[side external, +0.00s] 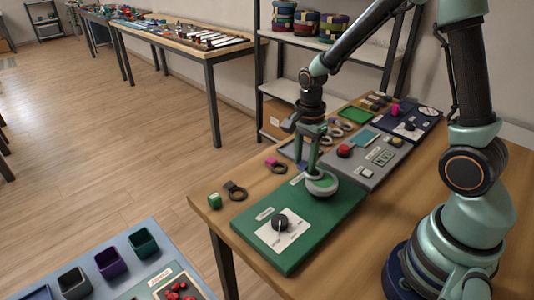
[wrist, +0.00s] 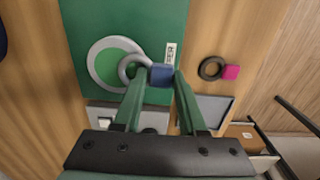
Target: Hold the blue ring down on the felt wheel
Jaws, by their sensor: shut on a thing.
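The felt wheel (wrist: 108,84) is a round disc with a green middle and a pale grey rim on the green board; it shows at the board's far right end in the side view (side external: 322,190). My gripper (wrist: 161,74) is shut on the blue tab (wrist: 161,75) of the blue ring, whose dark grey loop (wrist: 127,76) overlaps the wheel's rim. In the side view my gripper (side external: 316,172) points down with its tips at the wheel, and the ring is mostly hidden there. I cannot tell how firmly the ring touches the felt.
A ring with a pink tab (wrist: 230,72) lies beside the board. The green board (side external: 325,222) carries a black dial (side external: 280,222). A grey panel with a red button (side external: 344,150) stands close behind.

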